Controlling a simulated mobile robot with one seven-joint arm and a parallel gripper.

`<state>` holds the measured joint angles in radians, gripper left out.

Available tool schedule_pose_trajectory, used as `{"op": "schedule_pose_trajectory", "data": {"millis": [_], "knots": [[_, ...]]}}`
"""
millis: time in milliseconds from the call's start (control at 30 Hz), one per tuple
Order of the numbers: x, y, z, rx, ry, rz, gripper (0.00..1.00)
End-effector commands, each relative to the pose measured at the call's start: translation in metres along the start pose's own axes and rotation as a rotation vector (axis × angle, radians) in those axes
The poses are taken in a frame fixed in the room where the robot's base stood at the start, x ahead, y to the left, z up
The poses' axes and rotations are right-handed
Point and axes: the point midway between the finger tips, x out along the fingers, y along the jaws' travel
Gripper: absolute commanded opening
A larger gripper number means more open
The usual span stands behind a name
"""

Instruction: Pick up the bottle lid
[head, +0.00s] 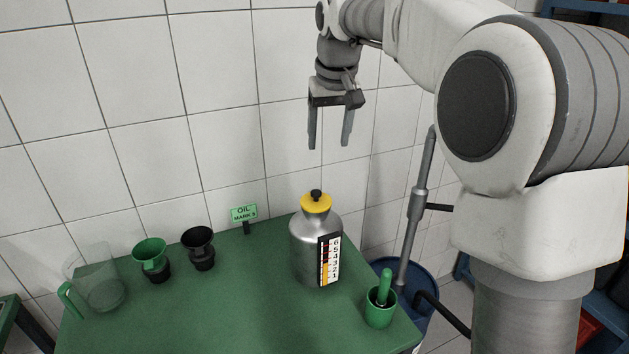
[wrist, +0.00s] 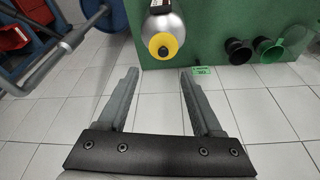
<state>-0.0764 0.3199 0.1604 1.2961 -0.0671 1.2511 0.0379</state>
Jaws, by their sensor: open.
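The bottle lid (head: 316,201) is yellow with a black knob on top. It sits on the silver metal bottle (head: 308,250), which stands upright on the green table and has a black-and-white scale on its side. In the wrist view the lid (wrist: 164,47) shows beyond the fingertips, at the end of the bottle (wrist: 163,22). My gripper (head: 329,147) is open and empty, with its fingers pointing down above the lid and apart from it. Both fingers of my gripper (wrist: 158,72) are spread in the wrist view.
On the green table (head: 215,310) stand a clear jug (head: 100,280), a green funnel (head: 150,256), a black funnel (head: 199,245), an OIL sign (head: 244,213) and a green cup (head: 380,309) holding a tool. A blue drum (head: 418,275) with a grey pump (head: 415,205) stands right of the table.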

Motion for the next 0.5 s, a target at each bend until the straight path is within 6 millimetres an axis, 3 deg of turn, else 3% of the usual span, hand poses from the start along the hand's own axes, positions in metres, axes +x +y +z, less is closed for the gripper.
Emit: {"op": "schedule_pose_trajectory", "data": {"millis": [233, 500], "knots": [[0.018, -0.003, -0.011, -0.003, -0.011, -0.008, 0.67], [0.075, -0.004, -0.01, -0.004, -0.013, -0.008, 0.67]]}}
